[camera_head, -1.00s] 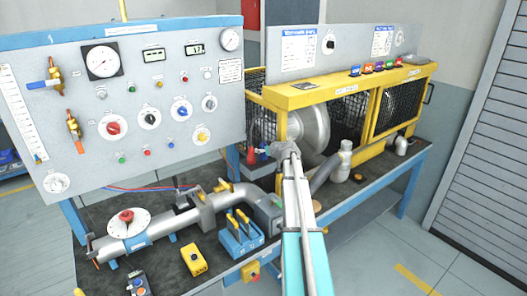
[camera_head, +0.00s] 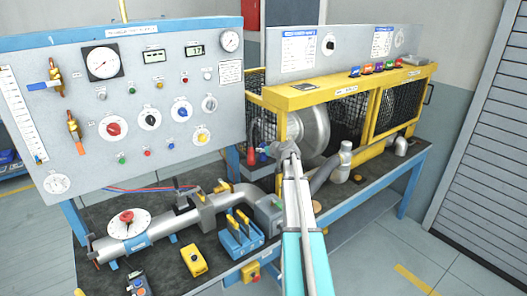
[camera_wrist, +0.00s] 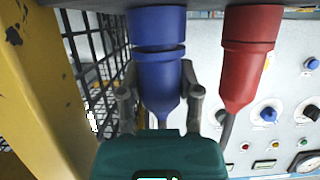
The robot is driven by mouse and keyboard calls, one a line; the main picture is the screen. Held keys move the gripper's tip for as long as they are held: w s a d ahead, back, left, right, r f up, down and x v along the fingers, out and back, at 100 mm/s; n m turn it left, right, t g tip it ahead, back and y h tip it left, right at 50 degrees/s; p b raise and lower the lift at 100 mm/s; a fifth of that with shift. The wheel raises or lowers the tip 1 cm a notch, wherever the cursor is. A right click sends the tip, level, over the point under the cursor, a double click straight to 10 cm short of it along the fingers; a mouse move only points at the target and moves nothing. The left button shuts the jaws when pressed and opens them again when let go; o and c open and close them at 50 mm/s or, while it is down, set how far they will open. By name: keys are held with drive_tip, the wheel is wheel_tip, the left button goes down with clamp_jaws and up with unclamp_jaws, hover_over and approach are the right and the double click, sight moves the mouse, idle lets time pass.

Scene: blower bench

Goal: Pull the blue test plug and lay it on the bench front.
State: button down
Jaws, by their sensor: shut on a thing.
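The blue test plug (camera_wrist: 160,85) is in the middle of the wrist view, beside a red plug (camera_wrist: 243,75). My gripper (camera_wrist: 160,100) has one finger on each side of the blue plug's body and is shut on it. The plug's wide end points to the top of the picture, and its tapered end points towards my palm. I cannot tell whether it is still seated. In the head view, my gripper (camera_head: 288,148) is at the left front of the yellow blower frame, where my arm hides much of it. The bench front (camera_head: 338,208) is partly behind my arm.
The yellow caged blower frame (camera_head: 300,98) stands just behind my gripper. A grey pipe elbow (camera_head: 325,176) and a capped pipe fitting (camera_head: 345,158) are close to the right. A blue tool holder (camera_head: 240,240) and a yellow box (camera_head: 193,260) occupy the front left.

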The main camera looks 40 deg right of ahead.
sight(263, 142)
drive_tip(key=shift+r+p, duration=0.55)
drive_tip(key=shift+p, duration=0.05)
idle(0.8)
drive_tip(key=shift+r+p, duration=1.8)
drive_tip(key=shift+f, duration=0.15)
drive_tip(key=shift+f+b, duration=0.15)
drive_tip(key=shift+b, duration=0.15)
